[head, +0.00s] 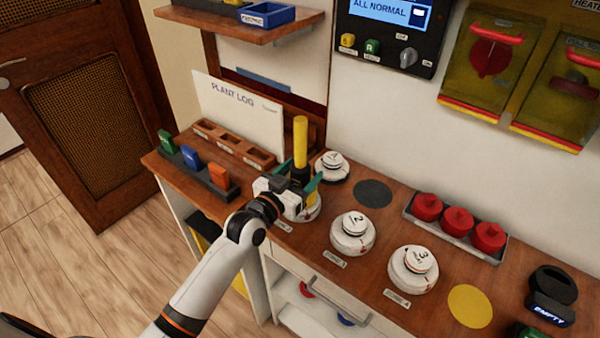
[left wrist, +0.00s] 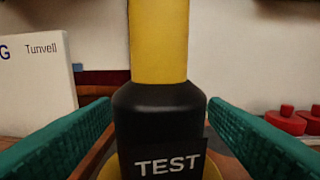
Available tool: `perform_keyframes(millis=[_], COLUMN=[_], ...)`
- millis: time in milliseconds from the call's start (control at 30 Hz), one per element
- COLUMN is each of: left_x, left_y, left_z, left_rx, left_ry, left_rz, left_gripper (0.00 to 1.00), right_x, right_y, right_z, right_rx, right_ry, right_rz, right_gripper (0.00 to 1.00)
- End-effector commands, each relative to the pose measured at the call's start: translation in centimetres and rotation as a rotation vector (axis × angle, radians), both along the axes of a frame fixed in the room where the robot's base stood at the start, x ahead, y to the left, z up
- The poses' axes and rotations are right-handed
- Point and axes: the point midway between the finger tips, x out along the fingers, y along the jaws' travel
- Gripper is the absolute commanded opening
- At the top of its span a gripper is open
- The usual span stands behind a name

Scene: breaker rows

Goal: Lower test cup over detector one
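The test cup stands upright with a yellow handle (head: 300,142) and a black body; in the left wrist view the black body (left wrist: 158,125) is marked TEST. It is over the white detector (head: 311,211) at the left end of the row, taken as detector one, which is mostly hidden by the cup and my gripper. I cannot tell whether the cup rests fully on it. My left gripper (head: 300,181) has its green fingers either side of the cup, apart from it, and looks open. In the left wrist view a yellow rim (left wrist: 210,170) shows below the cup. My right gripper is out of view.
Detectors 2 (head: 352,236) and 3 (head: 413,270) stand to the right. A white round unit marked A (head: 332,165) is just behind. A tray of red caps (head: 458,221), a bare dark disc (head: 373,194) and a yellow disc (head: 470,306) are on the bench.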

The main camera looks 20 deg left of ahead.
Motion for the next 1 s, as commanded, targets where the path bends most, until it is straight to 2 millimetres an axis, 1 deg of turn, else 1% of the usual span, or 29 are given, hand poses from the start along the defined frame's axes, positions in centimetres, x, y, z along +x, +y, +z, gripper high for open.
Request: perform_keyframes(millis=[167, 267, 367, 600, 700, 833, 1000], left_x=[-0.2, -0.9, -2.5, -7.4, -9.1, -10.6, -11.5], left_y=[0.0, 0.3, 0.7, 2.2, 2.7, 3.2, 3.5], left_z=[-0.3, -0.4, -0.4, -0.4, -0.3, -0.2, -0.1], left_rx=[0.000, 0.001, 0.003, 0.004, 0.002, 0.002, 0.001], left_ry=[0.005, 0.006, 0.005, 0.005, 0.004, 0.002, 0.001], left_rz=[0.000, 0.000, -0.001, 0.000, -0.001, 0.001, 0.000], left_gripper=[0.68, 0.68, 0.68, 0.68, 0.68, 0.68, 0.68], right_x=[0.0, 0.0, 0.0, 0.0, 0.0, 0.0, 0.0], right_y=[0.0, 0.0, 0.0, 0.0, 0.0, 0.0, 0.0], right_z=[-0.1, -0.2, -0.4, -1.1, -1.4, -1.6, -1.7], right_rx=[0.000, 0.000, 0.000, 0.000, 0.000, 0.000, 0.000], right_ry=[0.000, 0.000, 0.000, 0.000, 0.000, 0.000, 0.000], right_rz=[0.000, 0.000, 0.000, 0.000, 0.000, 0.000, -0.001], right_gripper=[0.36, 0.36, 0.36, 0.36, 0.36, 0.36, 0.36])
